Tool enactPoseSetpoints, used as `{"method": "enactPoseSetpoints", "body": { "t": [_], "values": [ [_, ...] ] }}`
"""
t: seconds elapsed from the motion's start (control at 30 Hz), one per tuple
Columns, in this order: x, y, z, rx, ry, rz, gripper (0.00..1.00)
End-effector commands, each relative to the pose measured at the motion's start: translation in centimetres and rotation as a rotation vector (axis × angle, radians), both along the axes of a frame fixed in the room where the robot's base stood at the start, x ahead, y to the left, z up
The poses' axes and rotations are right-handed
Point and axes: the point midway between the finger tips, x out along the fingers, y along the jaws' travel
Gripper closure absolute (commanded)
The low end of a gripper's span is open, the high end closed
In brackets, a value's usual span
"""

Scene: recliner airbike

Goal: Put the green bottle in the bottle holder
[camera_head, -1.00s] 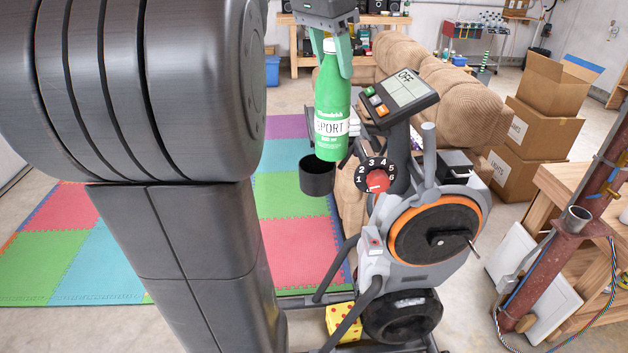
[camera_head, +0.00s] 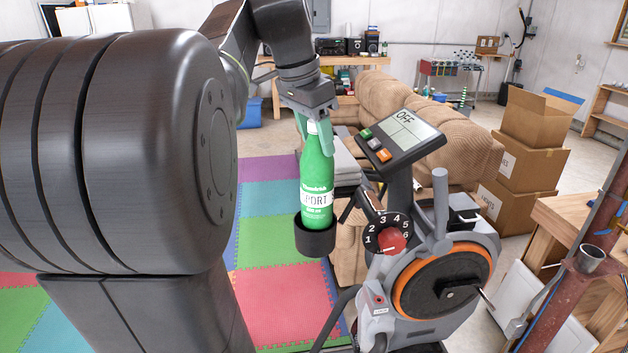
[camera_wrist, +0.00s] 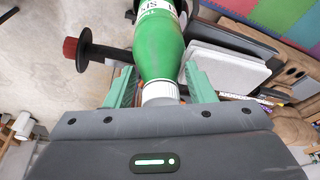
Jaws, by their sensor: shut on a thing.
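The green bottle (camera_head: 316,178) with a white label is upright, its lower end inside the rim of the black bottle holder (camera_head: 315,242) in the head view. The holder hides the bottle's base, so I cannot tell whether it rests on the bottom. My gripper (camera_head: 318,140) points down, with green fingers shut on the bottle's upper part. In the wrist view the green bottle (camera_wrist: 158,50) runs away from the white cap between my fingers (camera_wrist: 160,88); the holder's dark rim shows partly behind its far end.
The exercise bike's console (camera_head: 400,140) and red-knobbed dial (camera_head: 392,240) stand just right of the holder. A tan recliner (camera_head: 440,120) is behind. Cardboard boxes (camera_head: 525,150) stand at the right. Coloured floor mats (camera_head: 275,290) lie below and left.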

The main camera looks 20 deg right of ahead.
Motion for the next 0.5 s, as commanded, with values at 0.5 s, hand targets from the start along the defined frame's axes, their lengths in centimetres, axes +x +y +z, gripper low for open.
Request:
{"method": "enactPoseSetpoints", "body": {
  "t": [0.5],
  "values": [
    [0.0, 0.0, -5.5, -0.001, 0.0, 0.0, 1.0]
  ]
}}
